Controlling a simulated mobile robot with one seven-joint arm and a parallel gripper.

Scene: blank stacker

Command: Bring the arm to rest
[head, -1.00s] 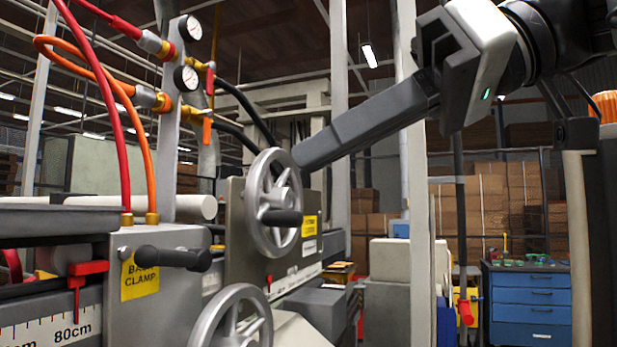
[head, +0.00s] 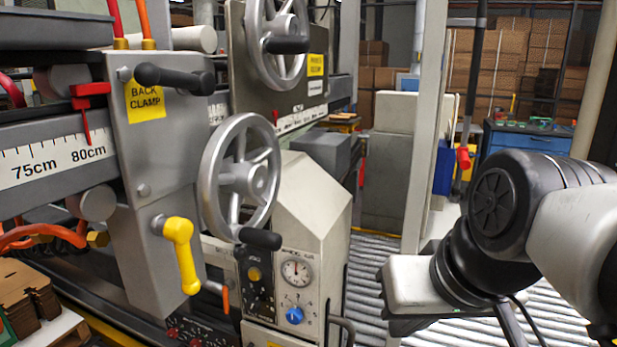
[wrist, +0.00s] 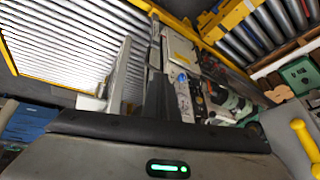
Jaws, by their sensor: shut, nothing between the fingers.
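My gripper (head: 418,284) is at the lower right in the head view, on the end of my bent arm. Its pale hand faces down, and the fingers are mostly out of sight below and behind it. In the wrist view the hand (wrist: 90,160) fills the bottom, with a green light on it. The gripper is shut with nothing in it. It hangs in free space over the roller floor (head: 375,260), to the right of the machine's control box (head: 310,215), apart from it.
On the left stands a machine with a lower handwheel (head: 240,178), a yellow lever (head: 180,255) and a back clamp block (head: 150,215). A pale post (head: 428,130) rises behind my gripper. A blue drawer cabinet (head: 530,138) stands at the back right.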

